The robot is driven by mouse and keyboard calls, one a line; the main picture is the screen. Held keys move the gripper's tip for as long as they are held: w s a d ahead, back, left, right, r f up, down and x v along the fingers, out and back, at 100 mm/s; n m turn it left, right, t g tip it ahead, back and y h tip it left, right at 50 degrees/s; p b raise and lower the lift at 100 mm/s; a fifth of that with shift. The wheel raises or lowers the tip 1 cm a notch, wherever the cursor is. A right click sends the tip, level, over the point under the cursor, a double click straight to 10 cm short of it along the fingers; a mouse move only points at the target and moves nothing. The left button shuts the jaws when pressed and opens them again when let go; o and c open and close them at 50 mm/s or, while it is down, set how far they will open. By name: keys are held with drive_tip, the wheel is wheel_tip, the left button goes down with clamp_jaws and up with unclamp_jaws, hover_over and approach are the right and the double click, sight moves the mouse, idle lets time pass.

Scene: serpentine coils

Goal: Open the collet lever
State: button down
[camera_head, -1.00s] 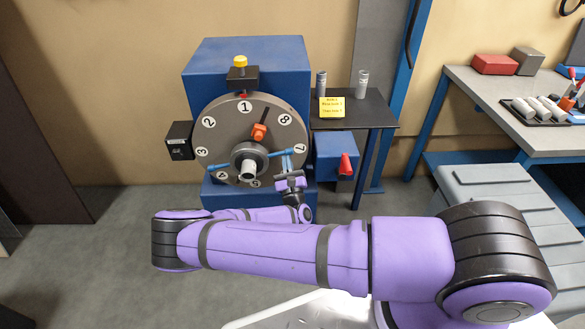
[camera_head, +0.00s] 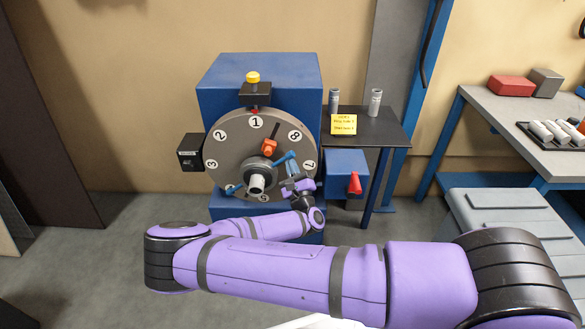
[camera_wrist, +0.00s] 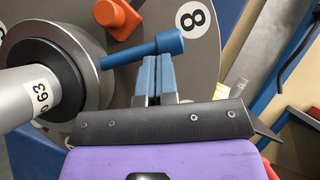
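The collet lever is a blue bar through the grey hub on the front of the blue machine. Its knobbed right end (camera_head: 284,158) points up and right, and its left end (camera_head: 235,188) points down and left. My gripper (camera_head: 290,178) is just below the right end. In the wrist view my gripper (camera_wrist: 156,62) has its two blue fingers close together, with only a thin gap. The lever's knobbed end (camera_wrist: 165,43) lies across the fingertips, touching or nearly so, and not between them.
An orange block (camera_head: 269,147) sits on the numbered grey disc (camera_head: 230,140) above the hub. A blue box with a red lever (camera_head: 354,183) is at the machine's right. A dark side table (camera_head: 380,130) holds two grey cylinders and a yellow note.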

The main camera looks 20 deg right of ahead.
idle(0.3)
drive_tip(key=v, duration=1)
drive_tip(key=shift+s+f, duration=0.25)
drive_tip(key=shift+s, duration=0.1)
